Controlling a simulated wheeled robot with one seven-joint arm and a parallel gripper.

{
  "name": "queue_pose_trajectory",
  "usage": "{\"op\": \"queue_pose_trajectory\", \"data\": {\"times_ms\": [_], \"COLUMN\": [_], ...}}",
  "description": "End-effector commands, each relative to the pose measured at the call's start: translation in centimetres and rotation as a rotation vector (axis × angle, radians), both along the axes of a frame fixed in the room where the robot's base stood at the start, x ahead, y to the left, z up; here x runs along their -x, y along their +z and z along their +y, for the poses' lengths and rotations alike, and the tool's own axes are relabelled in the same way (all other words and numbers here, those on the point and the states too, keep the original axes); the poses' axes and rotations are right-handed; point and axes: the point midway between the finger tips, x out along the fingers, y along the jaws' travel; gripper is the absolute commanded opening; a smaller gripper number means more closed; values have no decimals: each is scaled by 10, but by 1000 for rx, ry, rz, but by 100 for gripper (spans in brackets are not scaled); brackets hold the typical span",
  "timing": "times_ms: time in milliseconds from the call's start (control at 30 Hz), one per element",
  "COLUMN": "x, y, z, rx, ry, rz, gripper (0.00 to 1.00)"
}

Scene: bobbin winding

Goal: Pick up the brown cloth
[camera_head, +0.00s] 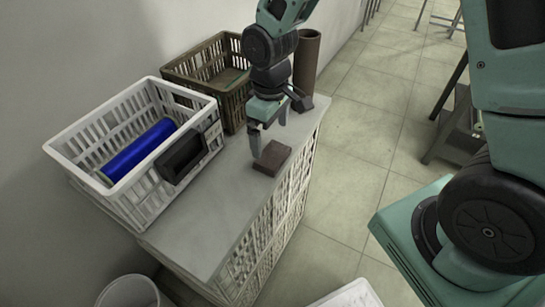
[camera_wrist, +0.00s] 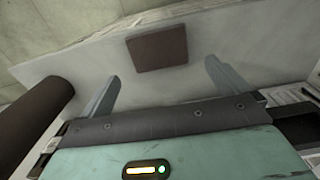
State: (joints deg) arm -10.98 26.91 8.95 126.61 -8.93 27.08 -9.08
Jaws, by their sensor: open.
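The brown cloth (camera_head: 273,158) is a small dark brown, flat, square-cornered piece. It lies on the grey top (camera_head: 200,215) of a white crate stand, near the right edge. It also shows in the wrist view (camera_wrist: 158,49), ahead of the fingers. My gripper (camera_head: 268,138) hangs just above and behind the cloth, pointing down. In the wrist view its two fingers (camera_wrist: 160,85) are spread wide with nothing between them. In the head view one finger overlaps the cloth's left edge; I cannot tell if it touches.
A white crate (camera_head: 75,157) with a blue roll (camera_head: 139,149) and a dark box-like piece (camera_head: 180,157) stands left. A brown crate (camera_head: 190,68) and a brown cylinder (camera_head: 307,60) stand behind. A white bin (camera_head: 128,291) is at the bottom. The front of the top is clear.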

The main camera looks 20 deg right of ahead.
Motion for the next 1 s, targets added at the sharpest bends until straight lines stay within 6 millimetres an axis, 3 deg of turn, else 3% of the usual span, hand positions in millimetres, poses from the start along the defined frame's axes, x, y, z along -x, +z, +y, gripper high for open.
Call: {"op": "queue_pose_trajectory", "data": {"times_ms": [267,533,833,967,1000], "x": [1,2,2,2,2], "y": [-22,-59,-63,-63,-63], "z": [-1,-4,-4,-4,-4], "rx": [1,0,-2,-2,-2], "ry": [-1,1,0,0,0], "rz": [3,3,-1,-1,-1], "gripper": [100,100,100,68,68]}}
